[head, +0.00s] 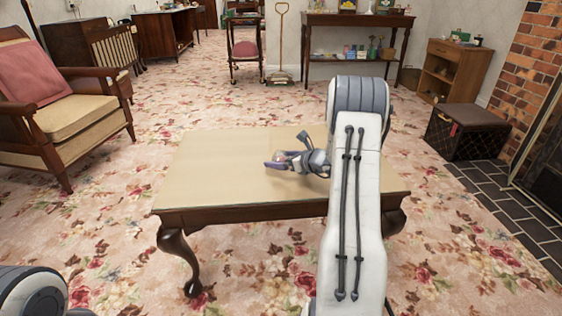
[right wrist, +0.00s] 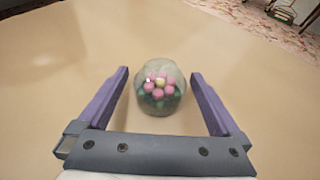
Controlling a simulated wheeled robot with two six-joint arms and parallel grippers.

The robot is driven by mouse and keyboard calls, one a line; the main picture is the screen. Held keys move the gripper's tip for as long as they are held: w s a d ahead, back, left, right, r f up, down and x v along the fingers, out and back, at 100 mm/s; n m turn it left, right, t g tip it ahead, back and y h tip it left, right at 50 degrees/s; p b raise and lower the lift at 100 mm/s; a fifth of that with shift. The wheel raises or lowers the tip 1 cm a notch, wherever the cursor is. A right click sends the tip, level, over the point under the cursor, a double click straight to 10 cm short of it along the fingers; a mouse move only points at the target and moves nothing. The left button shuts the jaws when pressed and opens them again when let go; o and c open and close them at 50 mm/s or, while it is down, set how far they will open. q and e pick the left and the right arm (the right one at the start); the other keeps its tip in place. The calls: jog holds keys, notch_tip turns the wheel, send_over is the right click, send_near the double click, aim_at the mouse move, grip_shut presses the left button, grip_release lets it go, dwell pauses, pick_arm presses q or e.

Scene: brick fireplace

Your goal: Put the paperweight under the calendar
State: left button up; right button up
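The paperweight (right wrist: 158,90) is a clear glass dome with pink flowers around a yellow centre and dark green below. It sits on the pale table top (head: 215,165). My right gripper (right wrist: 158,88) is open, with its two purple fingers on either side of the paperweight and a gap on both sides. In the head view, the right gripper (head: 277,162) is low over the middle of the table, and the paperweight is mostly hidden there. I cannot make out a calendar in either view. My left gripper is out of view.
The table top around the right gripper looks clear. An armchair (head: 75,112) stands to the left. A long side table (head: 357,20) with small items stands at the back. A small wooden cabinet (head: 452,70) and a dark box (head: 467,132) are at the right, near the brick fireplace (head: 528,75).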

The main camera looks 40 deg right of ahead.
grip_shut()
jog(key=shift+r, duration=0.1)
